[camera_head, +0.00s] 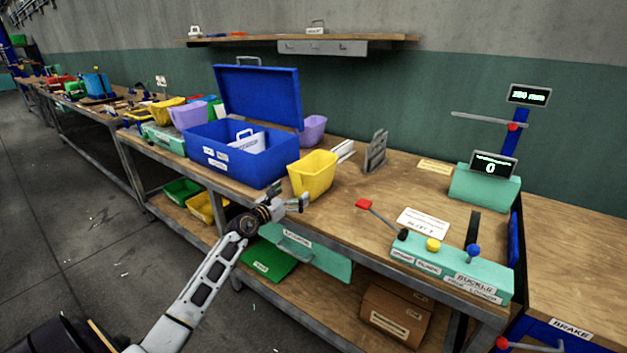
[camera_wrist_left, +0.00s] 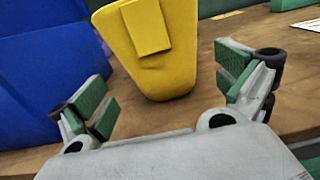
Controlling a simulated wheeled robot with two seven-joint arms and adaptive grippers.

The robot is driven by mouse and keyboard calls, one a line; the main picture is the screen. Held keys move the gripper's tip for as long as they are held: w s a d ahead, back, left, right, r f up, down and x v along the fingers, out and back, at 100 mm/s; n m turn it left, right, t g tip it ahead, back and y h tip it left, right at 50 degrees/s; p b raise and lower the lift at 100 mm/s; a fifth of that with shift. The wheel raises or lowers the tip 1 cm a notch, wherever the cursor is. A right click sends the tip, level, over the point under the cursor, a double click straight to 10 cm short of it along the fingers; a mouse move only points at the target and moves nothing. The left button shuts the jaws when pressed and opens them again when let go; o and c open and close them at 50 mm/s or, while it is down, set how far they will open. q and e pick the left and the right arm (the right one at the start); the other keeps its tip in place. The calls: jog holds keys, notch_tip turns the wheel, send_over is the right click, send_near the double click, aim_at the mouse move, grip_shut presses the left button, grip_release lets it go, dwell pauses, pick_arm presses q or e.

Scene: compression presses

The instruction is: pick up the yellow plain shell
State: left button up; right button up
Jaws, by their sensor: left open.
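The yellow plain shell (camera_head: 313,175) is a tapered, bin-like piece standing upright on the wooden bench, just right of the open blue box. In the left wrist view the yellow shell (camera_wrist_left: 163,50) stands straight ahead between my finger pads, with a raised yellow tab on its near face. My left gripper (camera_head: 299,202) is at the bench's front edge, just in front of the shell. In the left wrist view my left gripper (camera_wrist_left: 165,92) is open and empty, its green-padded fingers spread wide either side of the shell's lower part. My right gripper is not in view.
The blue box (camera_head: 235,158) with its lid up stands close on the left. A purple shell (camera_head: 313,130) is behind it. A grey bracket (camera_head: 376,152) and a green control panel (camera_head: 452,268) are to the right. A shelf (camera_head: 300,40) hangs above. The bench front edge is near.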

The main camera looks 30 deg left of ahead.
aim_at(299, 188)
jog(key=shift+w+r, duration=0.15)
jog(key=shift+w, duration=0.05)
pick_arm(q)
jog(key=shift+w, duration=0.15)
jog(key=shift+w, duration=0.2)
jog(key=shift+w+d, duration=0.1)
jog(key=shift+w, duration=0.15)
jog(key=shift+w+b, duration=0.4)
jog(key=shift+w, duration=0.45)
jog(key=shift+w+d, duration=0.1)
jog(key=shift+w, duration=1)
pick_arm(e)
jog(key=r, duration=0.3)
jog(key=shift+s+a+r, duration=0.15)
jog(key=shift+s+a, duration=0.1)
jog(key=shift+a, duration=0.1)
